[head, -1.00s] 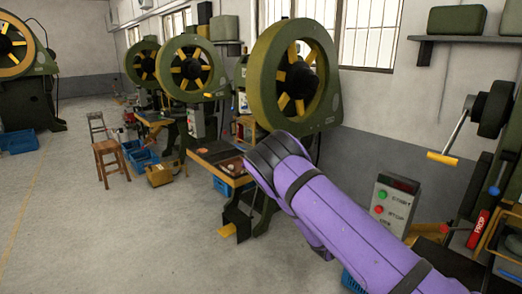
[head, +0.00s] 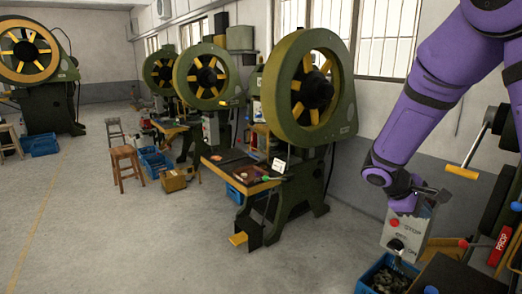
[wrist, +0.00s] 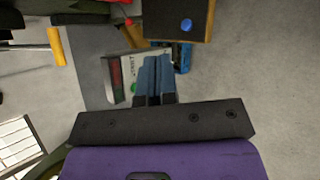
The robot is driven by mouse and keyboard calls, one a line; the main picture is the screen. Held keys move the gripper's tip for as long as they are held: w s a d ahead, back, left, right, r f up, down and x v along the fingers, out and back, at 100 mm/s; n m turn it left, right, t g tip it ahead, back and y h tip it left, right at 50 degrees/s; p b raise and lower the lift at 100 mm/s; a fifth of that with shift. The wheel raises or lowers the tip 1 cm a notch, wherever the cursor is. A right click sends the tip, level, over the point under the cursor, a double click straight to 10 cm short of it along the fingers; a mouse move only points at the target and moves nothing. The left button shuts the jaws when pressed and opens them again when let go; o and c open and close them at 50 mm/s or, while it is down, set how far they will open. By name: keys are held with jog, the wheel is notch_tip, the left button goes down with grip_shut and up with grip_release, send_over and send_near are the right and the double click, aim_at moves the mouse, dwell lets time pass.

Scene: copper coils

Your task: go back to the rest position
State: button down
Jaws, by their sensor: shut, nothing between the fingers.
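My purple arm hangs in from the upper right of the head view, bent downward. My gripper (head: 434,194) is at its lower end, small and partly hidden, in front of a grey control box (head: 402,226) with red and green buttons. In the wrist view my gripper (wrist: 157,72) shows two blue-grey fingers side by side and closed, with nothing held between them. The control box (wrist: 128,78) lies behind the fingers there.
A blue crate (head: 385,276) with dark parts stands below the box. A lever with a yellow handle (head: 462,172) is at the right. Green presses with flywheels (head: 310,90) line the wall. A wooden stool (head: 126,165) stands left. The floor at left front is clear.

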jog(key=s+a+r+m+t+y, duration=0.3)
jog(key=s+r, duration=0.5)
jog(key=s, duration=0.4)
jog(key=s+a+r+m+t+y, duration=0.3)
jog(key=s+a+r+y, duration=0.3)
jog(key=s+r, duration=0.3)
jog(key=s+a+m, duration=0.1)
jog(key=s, duration=0.2)
jog(key=shift+s+a+m+y, duration=0.25)
jog(key=shift+m+y, duration=0.05)
